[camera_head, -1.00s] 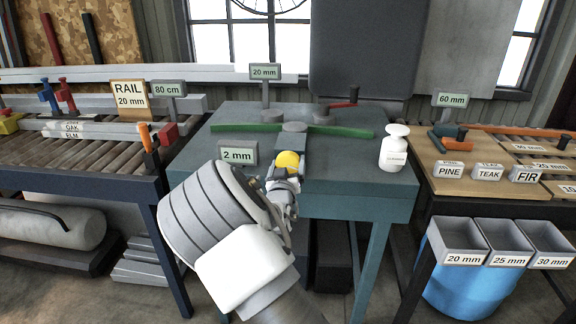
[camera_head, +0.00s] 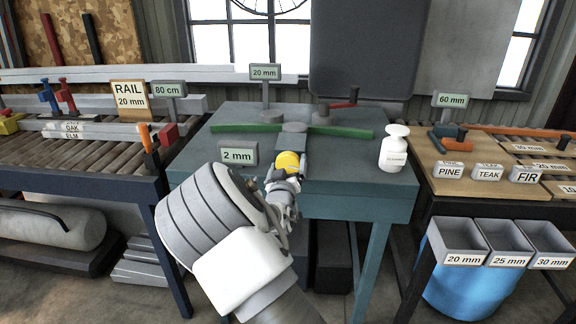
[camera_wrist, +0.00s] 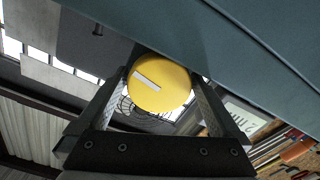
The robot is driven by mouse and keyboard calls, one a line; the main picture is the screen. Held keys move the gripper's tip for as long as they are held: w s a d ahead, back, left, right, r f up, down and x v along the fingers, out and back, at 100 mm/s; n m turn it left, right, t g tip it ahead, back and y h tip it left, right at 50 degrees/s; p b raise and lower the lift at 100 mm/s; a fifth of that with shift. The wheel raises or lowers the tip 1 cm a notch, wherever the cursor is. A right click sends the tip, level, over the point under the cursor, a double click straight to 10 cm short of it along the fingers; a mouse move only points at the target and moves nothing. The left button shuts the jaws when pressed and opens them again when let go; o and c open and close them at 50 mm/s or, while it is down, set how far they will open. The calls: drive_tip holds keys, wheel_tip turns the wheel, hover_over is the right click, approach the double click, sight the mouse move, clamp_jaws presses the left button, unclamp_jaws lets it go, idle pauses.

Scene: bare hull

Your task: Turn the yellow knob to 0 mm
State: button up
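The yellow knob (camera_head: 288,162) sits at the front of the teal bench machine. In the head view my gripper (camera_head: 284,182) covers the knob's lower part. The display (camera_head: 238,155) left of the knob reads 2 mm.
The teal bench (camera_head: 355,180) carries a green bar (camera_head: 345,131), a red-handled lever (camera_head: 340,104), a 20 mm sign (camera_head: 265,73) and a white bottle (camera_head: 394,150) at right. A roller table with rails stands left. A wooden table with labelled blocks stands right.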

drive_tip(key=s+p, duration=0.2)
drive_tip(key=s, duration=1.5)
drive_tip(key=shift+s+a, duration=0.2)
drive_tip(key=shift+a, duration=0.1)
drive_tip(key=shift+a+r, duration=0.1)
drive_tip(key=shift+a, duration=0.05)
